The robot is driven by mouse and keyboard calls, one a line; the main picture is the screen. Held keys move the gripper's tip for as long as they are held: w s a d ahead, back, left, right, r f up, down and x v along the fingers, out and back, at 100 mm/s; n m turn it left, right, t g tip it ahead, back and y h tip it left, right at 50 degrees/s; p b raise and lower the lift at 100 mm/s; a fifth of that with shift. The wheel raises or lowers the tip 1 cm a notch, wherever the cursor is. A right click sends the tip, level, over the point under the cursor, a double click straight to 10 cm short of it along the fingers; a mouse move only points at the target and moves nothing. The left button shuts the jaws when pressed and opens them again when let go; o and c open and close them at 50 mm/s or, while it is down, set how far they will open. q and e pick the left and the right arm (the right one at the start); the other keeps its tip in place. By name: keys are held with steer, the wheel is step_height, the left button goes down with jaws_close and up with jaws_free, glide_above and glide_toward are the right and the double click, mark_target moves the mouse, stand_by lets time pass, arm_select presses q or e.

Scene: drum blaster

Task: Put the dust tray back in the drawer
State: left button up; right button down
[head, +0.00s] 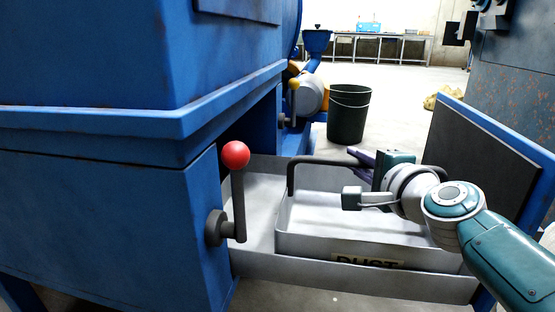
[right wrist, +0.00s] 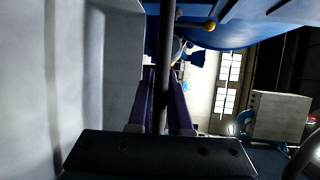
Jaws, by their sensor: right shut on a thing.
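The dust tray (head: 340,246) is a grey open box with a dark bar handle (head: 310,161) and a DUST label. It is inside the pulled-out grey drawer (head: 350,282), whose near wall hides the tray's lower part. I cannot tell whether it rests on the drawer floor. My right gripper (head: 362,160) is shut on the handle above the tray; in the right wrist view its purple fingers (right wrist: 162,100) flank the dark bar (right wrist: 165,65). My left gripper is not in view.
The blue machine (head: 90,190) stands at left, with a red-knobbed crank lever (head: 237,185) close to the drawer. The drawer's blue front panel (head: 490,150) is at right. A dark bucket (head: 348,115) stands behind on open floor. Bare drawer floor shows left of the tray.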

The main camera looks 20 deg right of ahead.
steer(key=c, duration=1.3)
jaws_free()
steer(key=shift+f, duration=0.15)
steer(key=o, duration=0.5)
steer(key=shift+c, duration=0.2)
